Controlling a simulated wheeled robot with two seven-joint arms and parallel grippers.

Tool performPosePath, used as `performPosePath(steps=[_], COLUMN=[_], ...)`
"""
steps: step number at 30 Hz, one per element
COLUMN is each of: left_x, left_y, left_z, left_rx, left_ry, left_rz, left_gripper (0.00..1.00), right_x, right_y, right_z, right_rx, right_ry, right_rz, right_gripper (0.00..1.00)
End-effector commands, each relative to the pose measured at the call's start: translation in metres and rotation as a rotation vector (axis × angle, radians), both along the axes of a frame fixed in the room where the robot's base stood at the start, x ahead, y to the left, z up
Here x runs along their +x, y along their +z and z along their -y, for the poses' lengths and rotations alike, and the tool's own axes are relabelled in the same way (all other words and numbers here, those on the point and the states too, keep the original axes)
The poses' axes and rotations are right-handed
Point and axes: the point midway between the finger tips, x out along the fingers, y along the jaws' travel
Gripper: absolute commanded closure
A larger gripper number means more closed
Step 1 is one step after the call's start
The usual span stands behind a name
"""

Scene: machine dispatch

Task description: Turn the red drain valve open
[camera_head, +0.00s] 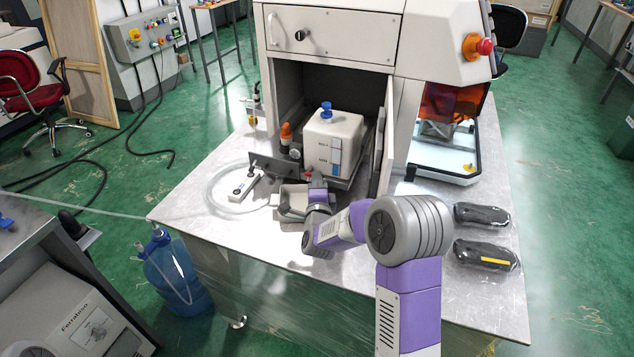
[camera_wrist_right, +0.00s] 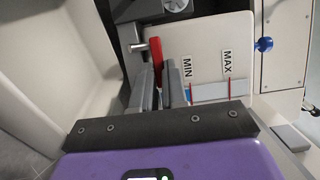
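The red drain valve (camera_wrist_right: 155,50) shows in the right wrist view as a red lever on a metal stub, in front of the white tank marked MIN and MAX (camera_wrist_right: 210,62). My right gripper (camera_wrist_right: 160,88) has its two dark fingers close together, one on each side of the lever, shut on it. The lever's lower end is hidden between them. In the head view my right gripper (camera_head: 316,186) is low in front of the tank (camera_head: 333,138), which stands inside the open machine bay; the valve is mostly hidden there. My left gripper is not in view.
The bay door (camera_head: 386,135) stands open to the right of the tank. A grey tray (camera_head: 291,200) lies below the gripper, with a clear hose (camera_head: 222,192) and white strip to its left. Two dark wrapped packages (camera_head: 482,214) lie on the table's right side.

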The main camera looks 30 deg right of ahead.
Motion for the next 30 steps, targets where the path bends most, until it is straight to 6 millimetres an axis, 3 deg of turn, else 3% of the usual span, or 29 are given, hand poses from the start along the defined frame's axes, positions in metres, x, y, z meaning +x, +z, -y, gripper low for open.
performPosePath(steps=[17, 30], left_x=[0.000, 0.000], left_y=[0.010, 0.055], left_z=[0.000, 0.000], left_rx=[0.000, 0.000], left_ry=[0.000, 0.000], left_rz=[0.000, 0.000], left_gripper=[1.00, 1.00], right_x=[0.000, 0.003], right_y=[0.006, 0.024], right_z=[0.000, -0.004], right_rx=[-0.060, -0.304], right_ry=[-0.001, 0.002], right_rz=[-0.072, -0.358], right_gripper=[1.00, 1.00])
